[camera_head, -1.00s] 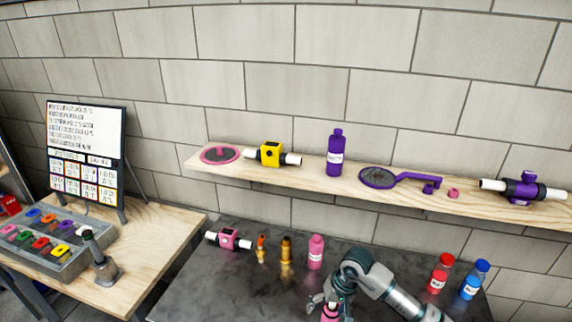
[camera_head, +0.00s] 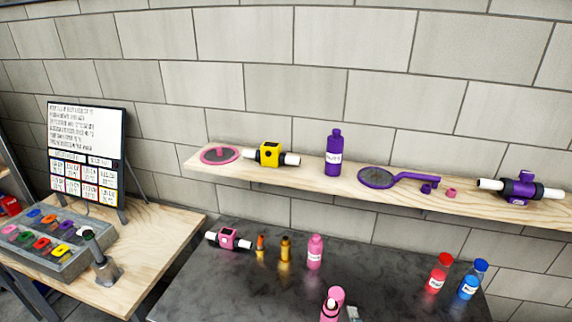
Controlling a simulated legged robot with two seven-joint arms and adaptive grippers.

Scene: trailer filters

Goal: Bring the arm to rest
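Neither of my grippers is in the head view now, and no part of my arms shows. A pink bottle (camera_head: 331,304) stands at the front edge of the dark table (camera_head: 230,285), partly cut off by the picture's bottom edge. A small grey-white item (camera_head: 353,313) shows beside it, too cut off to make out. A second pink bottle (camera_head: 315,252) stands further back on the table.
Red (camera_head: 439,272) and blue (camera_head: 474,279) bottles stand at the table's right. A wooden shelf (camera_head: 310,179) holds a purple bottle (camera_head: 334,153). The table's middle is clear.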

